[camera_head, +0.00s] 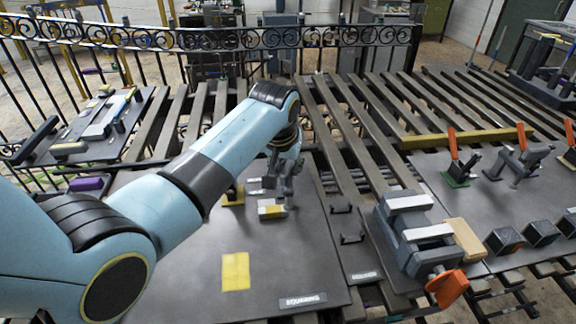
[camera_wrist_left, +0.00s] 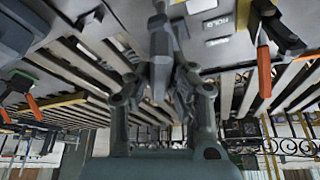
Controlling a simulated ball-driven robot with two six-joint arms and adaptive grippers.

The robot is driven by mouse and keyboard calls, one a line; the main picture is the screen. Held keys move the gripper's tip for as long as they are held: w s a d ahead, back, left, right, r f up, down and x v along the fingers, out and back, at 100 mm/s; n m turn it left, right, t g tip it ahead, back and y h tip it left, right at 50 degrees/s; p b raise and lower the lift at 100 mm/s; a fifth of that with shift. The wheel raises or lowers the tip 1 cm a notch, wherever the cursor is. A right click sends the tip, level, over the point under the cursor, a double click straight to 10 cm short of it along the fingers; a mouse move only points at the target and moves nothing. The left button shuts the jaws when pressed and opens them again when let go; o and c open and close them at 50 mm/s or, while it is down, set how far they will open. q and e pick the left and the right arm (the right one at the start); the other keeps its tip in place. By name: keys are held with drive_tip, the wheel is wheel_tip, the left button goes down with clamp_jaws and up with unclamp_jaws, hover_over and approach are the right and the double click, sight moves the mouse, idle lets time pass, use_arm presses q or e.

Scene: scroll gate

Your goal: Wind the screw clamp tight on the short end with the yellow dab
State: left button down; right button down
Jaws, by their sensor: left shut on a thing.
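My left gripper (camera_head: 285,190) reaches down over the board labelled SQUARING (camera_head: 300,250). It is shut on a dark grey piece, seen between its fingers in the left wrist view (camera_wrist_left: 160,65); I cannot tell whether this is the screw clamp. A small pale piece with a yellow face (camera_head: 271,210) lies right below the gripper. A second yellow-marked piece (camera_head: 233,195) is just left of it, partly hidden by my arm. A grey screw vise (camera_head: 415,232) with an orange handle (camera_head: 447,287) stands right of the board. My right gripper is not in view.
A yellow square (camera_head: 235,271) marks the front of the board. A wooden block (camera_head: 465,238) is beside the vise. Orange-handled clamps (camera_head: 458,165) stand on the right board. A scrolled iron gate (camera_head: 285,40) stands behind the slats.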

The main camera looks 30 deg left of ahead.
use_arm(q)
drive_tip(key=shift+w+r, duration=0.1)
drive_tip(key=c, duration=1.2)
unclamp_jaws()
drive_tip(key=shift+c, duration=0.2)
drive_tip(key=v, duration=1.2)
